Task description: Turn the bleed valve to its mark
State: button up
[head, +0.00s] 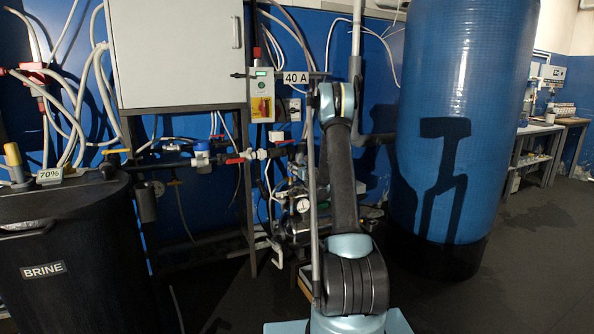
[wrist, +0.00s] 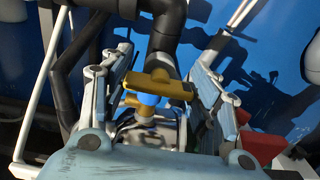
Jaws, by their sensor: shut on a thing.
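The bleed valve's yellow handle (wrist: 160,86) shows in the middle of the wrist view, with a dark pipe rising behind it. My gripper (wrist: 163,68) has one finger on each side of the handle and is shut on it. The handle lies crosswise between the fingers, with a small blue part below it. I cannot make out a mark for the valve in either view. In the head view my raised arm stands in front of the pipework, and the gripper and the valve cannot be made out there.
A red part (wrist: 262,146) lies right of my gripper. In the head view, a blue tank (head: 460,110) stands right of my arm and a black brine tank (head: 75,240) at left. A white cabinet (head: 178,50) and a switch box (head: 261,93) hang behind. Floor at right is clear.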

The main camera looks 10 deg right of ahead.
jog(key=shift+n, duration=0.3)
jog(key=n, duration=0.3)
jog(key=shift+n, duration=0.3)
jog(key=n, duration=0.4)
jog(key=shift+a+n, duration=0.15)
jog(key=shift+n, duration=0.15)
jog(key=n, duration=0.4)
jog(key=shift+s+a+f+n, duration=0.1)
jog(key=shift+f+n, duration=0.05)
jog(key=shift+n, duration=0.15)
jog(key=shift+s+f+n, duration=0.1)
jog(key=shift+n, duration=2.2)
jog(key=o, duration=1.1)
jog(key=shift+f, duration=0.1)
